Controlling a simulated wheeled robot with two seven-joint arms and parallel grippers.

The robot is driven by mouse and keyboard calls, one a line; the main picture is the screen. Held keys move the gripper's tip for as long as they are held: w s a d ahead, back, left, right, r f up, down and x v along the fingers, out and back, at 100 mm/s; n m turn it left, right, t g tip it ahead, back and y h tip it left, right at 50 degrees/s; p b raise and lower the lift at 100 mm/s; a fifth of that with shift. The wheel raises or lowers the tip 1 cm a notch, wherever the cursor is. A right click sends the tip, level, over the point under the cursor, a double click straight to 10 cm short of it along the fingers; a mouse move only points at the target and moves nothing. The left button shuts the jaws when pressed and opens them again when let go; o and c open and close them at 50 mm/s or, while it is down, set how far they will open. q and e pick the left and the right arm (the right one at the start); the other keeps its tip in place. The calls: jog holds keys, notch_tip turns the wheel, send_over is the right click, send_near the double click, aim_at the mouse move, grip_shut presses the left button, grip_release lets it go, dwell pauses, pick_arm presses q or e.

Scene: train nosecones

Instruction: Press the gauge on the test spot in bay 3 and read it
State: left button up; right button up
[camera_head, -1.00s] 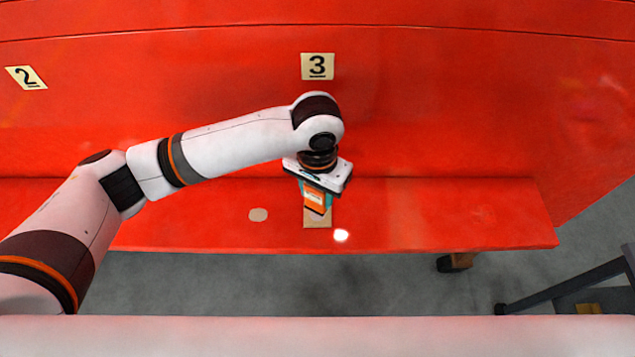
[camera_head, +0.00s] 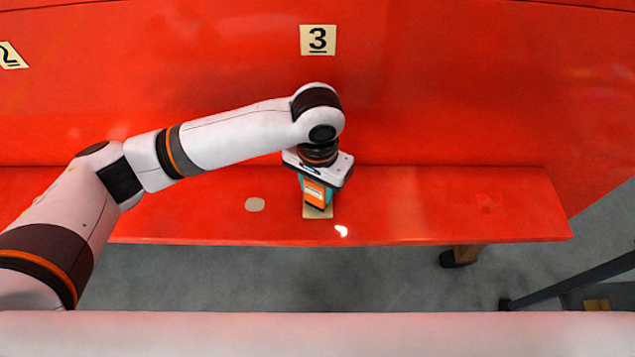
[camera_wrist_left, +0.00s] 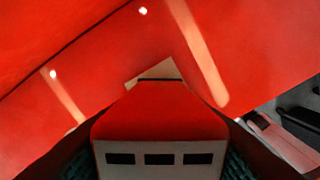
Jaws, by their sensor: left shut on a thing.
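I cannot tell whether the gauge touches the patch. In the left wrist view the gauge (camera_wrist_left: 160,115) fills the lower middle, with three dark slots on a pale end. A corner of the patch shows beyond it (camera_wrist_left: 158,68). No reading is visible. My right gripper is not in view.
A round tan spot (camera_head: 254,204) lies on the ledge (camera_head: 430,205) left of the gauge. The "2" label (camera_head: 11,55) is at the far left. The ledge to the right is clear. Grey floor (camera_head: 380,280) lies in front, with a dark leg or bar at the right.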

pick_arm(q)
jog(key=shift+f, duration=0.1)
jog(key=shift+f, duration=0.4)
dwell(0.5)
dwell(1.0)
jog(key=shift+s+f+p, duration=0.1)
jog(key=shift+f+p, duration=0.05)
jog(key=shift+p, duration=0.3)
dwell(1.1)
notch_tip(320, 180, up, 3)
jog(key=p, duration=0.3)
jog(key=shift+f, duration=0.1)
jog(key=shift+r+p, duration=0.65)
jog(key=shift+r, duration=1.55)
